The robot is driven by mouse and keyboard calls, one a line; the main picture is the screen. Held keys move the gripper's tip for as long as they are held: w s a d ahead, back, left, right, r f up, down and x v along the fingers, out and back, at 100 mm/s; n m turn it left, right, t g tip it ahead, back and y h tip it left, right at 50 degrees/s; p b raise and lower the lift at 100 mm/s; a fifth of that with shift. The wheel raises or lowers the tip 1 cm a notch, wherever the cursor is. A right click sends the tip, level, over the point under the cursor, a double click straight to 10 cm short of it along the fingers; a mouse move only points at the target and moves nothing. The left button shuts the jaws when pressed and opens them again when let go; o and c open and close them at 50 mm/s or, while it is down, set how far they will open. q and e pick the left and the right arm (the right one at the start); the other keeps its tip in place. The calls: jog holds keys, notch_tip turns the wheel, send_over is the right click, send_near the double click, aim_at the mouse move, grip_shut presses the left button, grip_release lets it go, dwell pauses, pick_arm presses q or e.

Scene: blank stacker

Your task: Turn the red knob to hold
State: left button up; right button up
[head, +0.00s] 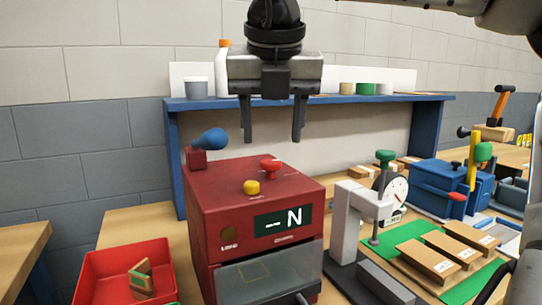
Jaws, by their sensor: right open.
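The red knob (270,165) stands on top of a red box-shaped machine (220,199) in the middle of the view. It has a round cap, and the small marks around it are too small to read. My right gripper (273,138) hangs pointing down above the machine, its two fingers apart with nothing between them. In the picture the fingertips are just above the red knob, one to each side, and do not appear to touch it. My left gripper is not in view.
A yellow button (251,187) and a blue-knobbed lever (210,138) are on the machine, whose display (283,221) shows "N". A grey press (345,225) stands close to the right. A red bin (105,272) is at lower left. A blue shelf (350,98) is behind.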

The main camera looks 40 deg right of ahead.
aim_at(271, 161)
jog(key=x, duration=0.4)
jog(key=shift+w+d+f, duration=0.1)
jog(key=shift+w+f, duration=0.1)
jog(key=shift+f, duration=0.15)
jog(key=c, duration=1)
jog(key=shift+o, duration=0.2)
